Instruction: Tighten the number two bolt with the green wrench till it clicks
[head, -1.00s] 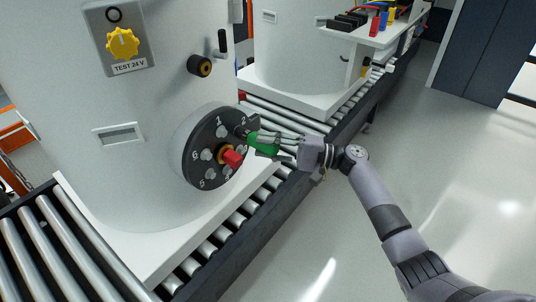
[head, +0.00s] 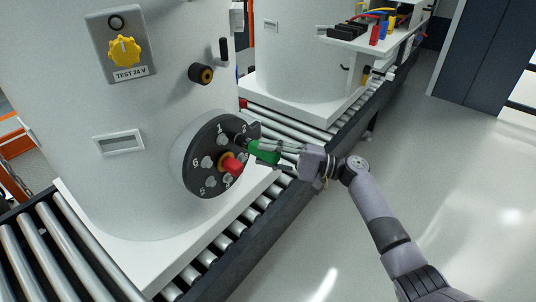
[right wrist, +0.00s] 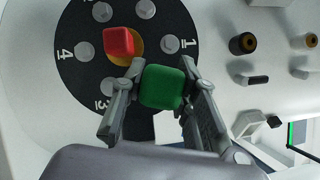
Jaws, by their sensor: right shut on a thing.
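The green wrench (head: 264,151) has its green handle held between the two fingers of my right gripper (head: 279,149). Its dark front end reaches the right side of the dark round flange (head: 199,177), at the number 2 mark. The number two bolt itself is hidden there, so I cannot tell exactly how the wrench sits on it. In the right wrist view, the green handle (right wrist: 162,88) lies between both fingers of the right gripper (right wrist: 163,100), seen end-on and covering the number two position. My left gripper is not in view.
A red knob (head: 232,166) sticks out of the flange's middle, close to the wrench, with several numbered bolts around it. The flange is on a white tank (head: 70,130) over a roller conveyor (head: 235,235). The floor (head: 450,180) to the right is clear.

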